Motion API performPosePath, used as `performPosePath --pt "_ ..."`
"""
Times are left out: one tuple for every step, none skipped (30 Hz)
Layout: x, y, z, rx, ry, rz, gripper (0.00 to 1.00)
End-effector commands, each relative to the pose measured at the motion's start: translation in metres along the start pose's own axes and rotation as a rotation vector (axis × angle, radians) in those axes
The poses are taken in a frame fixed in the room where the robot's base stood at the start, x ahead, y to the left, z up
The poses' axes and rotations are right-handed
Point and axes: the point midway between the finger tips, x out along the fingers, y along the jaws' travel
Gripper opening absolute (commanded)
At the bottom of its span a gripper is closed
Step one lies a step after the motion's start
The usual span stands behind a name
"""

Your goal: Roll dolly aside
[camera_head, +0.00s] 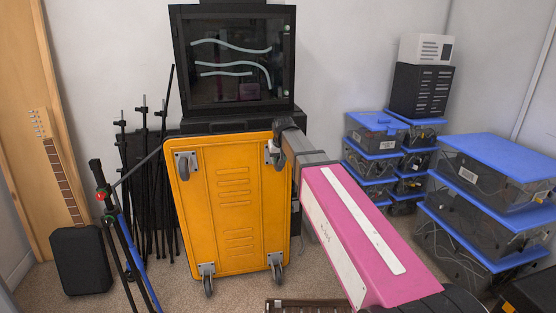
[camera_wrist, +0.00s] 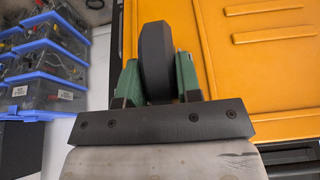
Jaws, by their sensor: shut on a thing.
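The dolly (camera_head: 234,205) is a yellow-orange panel standing on edge, its underside and several caster wheels facing me. It stands in front of a black case with a glass front. My gripper (camera_head: 277,154) is at the dolly's upper right corner. In the wrist view my gripper (camera_wrist: 157,78) has its green fingers on both sides of a dark caster wheel (camera_wrist: 154,50) and is shut on it. The dolly's panel (camera_wrist: 250,55) fills the right of that view. Part of the caster's mount is hidden behind my gripper.
The black glass-fronted case (camera_head: 236,60) is behind and above the dolly. Black stands (camera_head: 145,180) and a guitar (camera_head: 62,170) are at left, near a black box (camera_head: 83,260). Blue-lidded bins (camera_head: 480,215) stack at right. Some carpet is clear at front left.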

Motion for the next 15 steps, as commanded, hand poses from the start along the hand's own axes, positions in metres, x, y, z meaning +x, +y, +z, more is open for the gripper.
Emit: performPosePath --pt "0.0 0.009 0.0 0.002 -0.001 0.005 0.0" --pt "0.0 0.014 0.0 0.003 -0.001 0.006 0.0" --pt "0.0 0.021 0.0 0.004 -0.001 0.006 0.0" --pt "0.0 0.026 0.0 0.003 -0.001 0.006 0.0" --pt "0.0 0.033 0.0 0.003 -0.001 0.007 0.0" --pt "0.0 0.043 0.0 0.005 -0.001 0.007 0.0" --pt "0.0 0.051 0.0 0.005 -0.001 0.007 0.0" --pt "0.0 0.06 0.0 0.005 -0.001 0.007 0.0" --pt "0.0 0.073 0.0 0.006 -0.001 0.008 0.0" --pt "-0.001 0.083 0.0 0.005 -0.001 0.008 0.0" --pt "-0.001 0.093 0.0 0.007 -0.001 0.009 0.0" --pt "-0.001 0.107 0.0 0.006 -0.001 0.008 0.0" --pt "-0.001 0.118 0.0 0.007 -0.001 0.008 0.0" --pt "-0.001 0.128 0.0 0.006 -0.001 0.008 0.0" --pt "-0.001 0.143 0.0 0.007 -0.002 0.009 0.0"
